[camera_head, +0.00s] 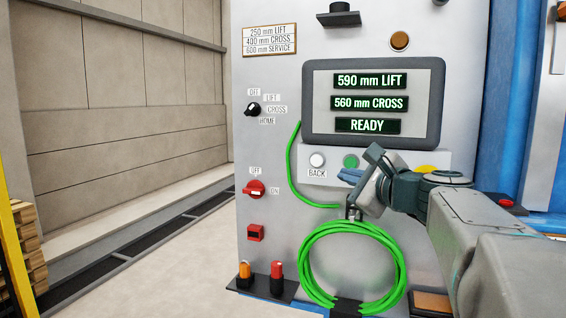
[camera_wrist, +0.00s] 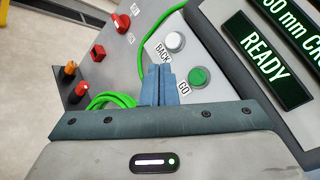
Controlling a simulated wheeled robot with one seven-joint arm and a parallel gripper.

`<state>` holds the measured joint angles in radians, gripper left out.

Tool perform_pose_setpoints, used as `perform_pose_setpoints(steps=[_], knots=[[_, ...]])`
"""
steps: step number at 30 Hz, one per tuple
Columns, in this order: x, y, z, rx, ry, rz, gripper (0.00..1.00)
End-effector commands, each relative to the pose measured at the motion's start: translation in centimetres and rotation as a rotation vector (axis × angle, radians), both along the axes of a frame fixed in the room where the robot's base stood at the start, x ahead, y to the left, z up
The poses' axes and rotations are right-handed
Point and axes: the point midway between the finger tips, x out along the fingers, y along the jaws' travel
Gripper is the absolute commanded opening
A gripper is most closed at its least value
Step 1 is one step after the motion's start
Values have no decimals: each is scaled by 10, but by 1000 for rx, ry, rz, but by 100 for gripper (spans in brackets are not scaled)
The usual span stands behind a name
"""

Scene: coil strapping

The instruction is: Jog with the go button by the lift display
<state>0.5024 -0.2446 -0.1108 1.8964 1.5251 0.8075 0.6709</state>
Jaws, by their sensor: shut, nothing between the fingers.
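The green go button (camera_head: 351,161) sits under the display on the grey panel, right of the white BACK button (camera_head: 317,160). In the wrist view the green button (camera_wrist: 198,77) has a GO label beside it and looks unlit. The display (camera_head: 372,100) reads 590 mm LIFT, 560 mm CROSS and READY. My gripper (camera_head: 349,177) is shut and empty, its blue fingertips just below the green button in the head view. In the wrist view the fingertips (camera_wrist: 160,72) lie left of the green button, not over it. Whether they touch the panel cannot be told.
A yellow button (camera_head: 427,169) is partly behind my wrist. A green hose coil (camera_head: 306,262) hangs below my gripper. A selector knob (camera_head: 253,109), a red rotary switch (camera_head: 254,189) and a plate reading 250 mm LIFT, 400 mm CROSS, 600 mm SERVICE (camera_head: 270,40) are at left.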

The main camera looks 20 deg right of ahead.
Motion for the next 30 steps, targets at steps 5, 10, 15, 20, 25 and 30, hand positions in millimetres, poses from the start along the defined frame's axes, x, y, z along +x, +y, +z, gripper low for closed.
perform_pose_setpoints(steps=[5,10,15,20,25,30], knots=[[20,-13,1,1,3,0,0],[40,-27,2,2,3,0,0],[56,-37,0,-1,1,2,0],[64,-42,0,-2,0,2,0],[67,-44,0,-1,1,2,0],[67,-44,0,-1,1,2,0]])
